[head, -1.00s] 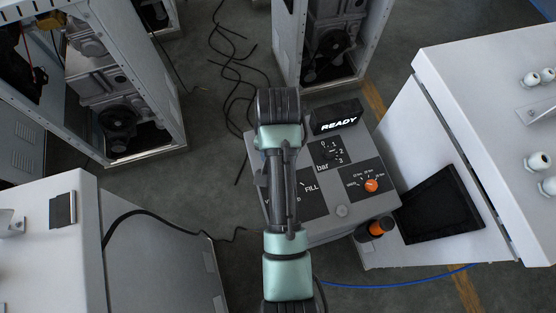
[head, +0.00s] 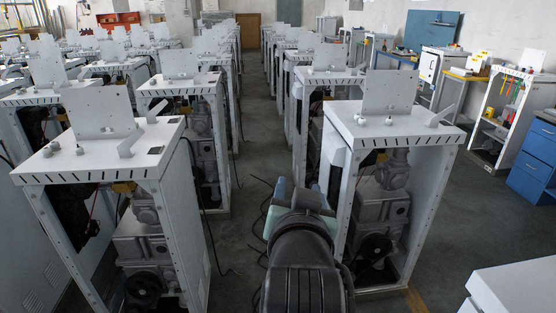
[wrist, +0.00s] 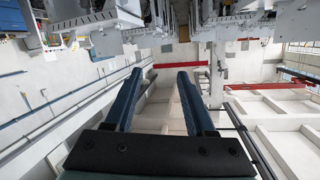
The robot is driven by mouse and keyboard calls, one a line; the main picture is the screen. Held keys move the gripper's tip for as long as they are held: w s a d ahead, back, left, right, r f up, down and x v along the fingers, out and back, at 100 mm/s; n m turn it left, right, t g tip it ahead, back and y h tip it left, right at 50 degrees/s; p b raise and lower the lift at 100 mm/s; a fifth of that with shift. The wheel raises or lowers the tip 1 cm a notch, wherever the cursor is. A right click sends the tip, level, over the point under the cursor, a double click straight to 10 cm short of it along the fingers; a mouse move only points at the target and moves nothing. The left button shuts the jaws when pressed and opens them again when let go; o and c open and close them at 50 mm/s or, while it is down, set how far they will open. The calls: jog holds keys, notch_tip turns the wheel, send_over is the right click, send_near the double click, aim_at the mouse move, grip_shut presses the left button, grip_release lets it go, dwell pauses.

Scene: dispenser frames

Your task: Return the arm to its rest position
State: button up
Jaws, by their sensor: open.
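My arm (head: 303,245) rises from the bottom middle of the head view, with black and pale teal links; its folded upper part hides what lies behind it. My gripper is not distinguishable in the head view. In the wrist view my gripper (wrist: 160,73) shows two dark blue fingers spread apart, with nothing between them. The wrist view looks upside down, with dispenser frames along its top edge and the ceiling and walls below.
White dispenser frames stand in rows at the left (head: 100,150) and right (head: 395,125), with a floor aisle (head: 255,140) between them. The right frame stands close beside my arm. A white cabinet corner (head: 515,285) is at the lower right. Blue drawers (head: 535,165) stand farther right.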

jog(key=s+a+r+n+t+b, duration=0.1)
jog(key=s+r+t, duration=0.5)
jog(key=r, duration=0.7)
jog(key=s+a+r+n+t+b, duration=0.1)
jog(key=s+r+t, duration=0.4)
jog(key=s+r, duration=0.5)
notch_tip(320, 180, up, 4)
jog(key=shift+s+a+n+t+y, duration=0.4)
jog(key=shift+a+n, duration=0.1)
jog(key=shift+a, duration=0.15)
jog(key=shift+w, duration=0.1)
jog(key=shift+f, duration=0.1)
